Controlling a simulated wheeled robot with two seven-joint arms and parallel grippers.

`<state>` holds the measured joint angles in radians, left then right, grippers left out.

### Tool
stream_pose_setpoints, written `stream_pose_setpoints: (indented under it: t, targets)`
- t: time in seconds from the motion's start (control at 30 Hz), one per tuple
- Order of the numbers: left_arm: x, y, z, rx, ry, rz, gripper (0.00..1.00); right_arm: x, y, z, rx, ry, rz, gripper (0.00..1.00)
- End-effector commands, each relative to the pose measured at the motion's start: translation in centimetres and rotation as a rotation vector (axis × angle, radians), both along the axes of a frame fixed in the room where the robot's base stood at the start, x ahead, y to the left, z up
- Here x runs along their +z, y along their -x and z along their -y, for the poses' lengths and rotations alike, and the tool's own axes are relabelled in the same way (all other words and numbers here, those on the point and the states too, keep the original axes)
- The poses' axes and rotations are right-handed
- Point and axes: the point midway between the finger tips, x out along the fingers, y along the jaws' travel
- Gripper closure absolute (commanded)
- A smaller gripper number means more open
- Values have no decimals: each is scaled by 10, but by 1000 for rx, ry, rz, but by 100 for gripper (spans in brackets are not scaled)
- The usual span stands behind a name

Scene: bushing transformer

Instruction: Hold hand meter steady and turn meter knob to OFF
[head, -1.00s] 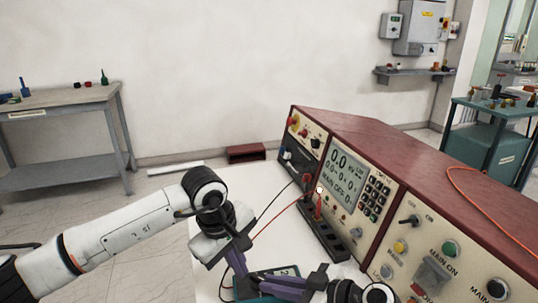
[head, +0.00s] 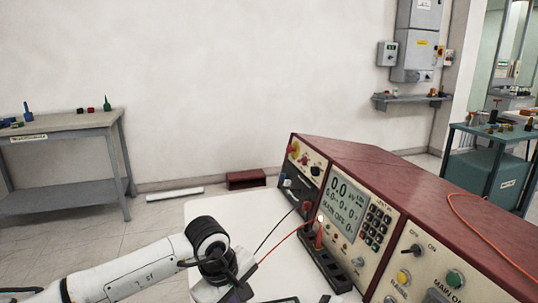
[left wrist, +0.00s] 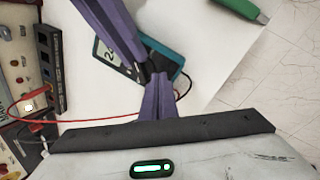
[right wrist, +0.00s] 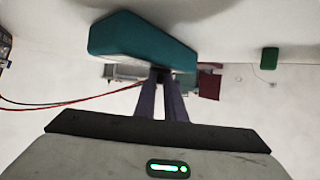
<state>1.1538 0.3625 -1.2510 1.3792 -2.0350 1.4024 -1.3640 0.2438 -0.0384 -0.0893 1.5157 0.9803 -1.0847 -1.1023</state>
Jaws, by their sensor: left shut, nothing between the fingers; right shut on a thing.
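The hand meter is a teal box with a pale display (left wrist: 104,52), lying over the white table in the left wrist view. My left gripper (left wrist: 157,78) is shut and empty, its tips at the dark knob area of the meter. They hide the knob, so its setting cannot be read. My right gripper's purple finger reaches in from the top left, over the meter. In the right wrist view, my right gripper (right wrist: 160,74) is shut at the edge of the teal meter (right wrist: 140,42). In the head view both grippers are almost wholly below the frame.
A red-topped test console (head: 380,185) stands along the right. A black socket strip (head: 325,262) with red and black leads lies before it. A green object (left wrist: 238,7) lies at the table edge. The white table (head: 225,215) is clear at the back left.

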Motion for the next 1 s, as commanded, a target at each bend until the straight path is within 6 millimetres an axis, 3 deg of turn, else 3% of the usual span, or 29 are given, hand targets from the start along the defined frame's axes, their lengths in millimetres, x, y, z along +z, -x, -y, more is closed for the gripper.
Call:
stream_pose_setpoints:
  t: [1.0]
  targets:
    - [0,-4,10,0,0,0,100,-2,1,0,2,1,-3,100]
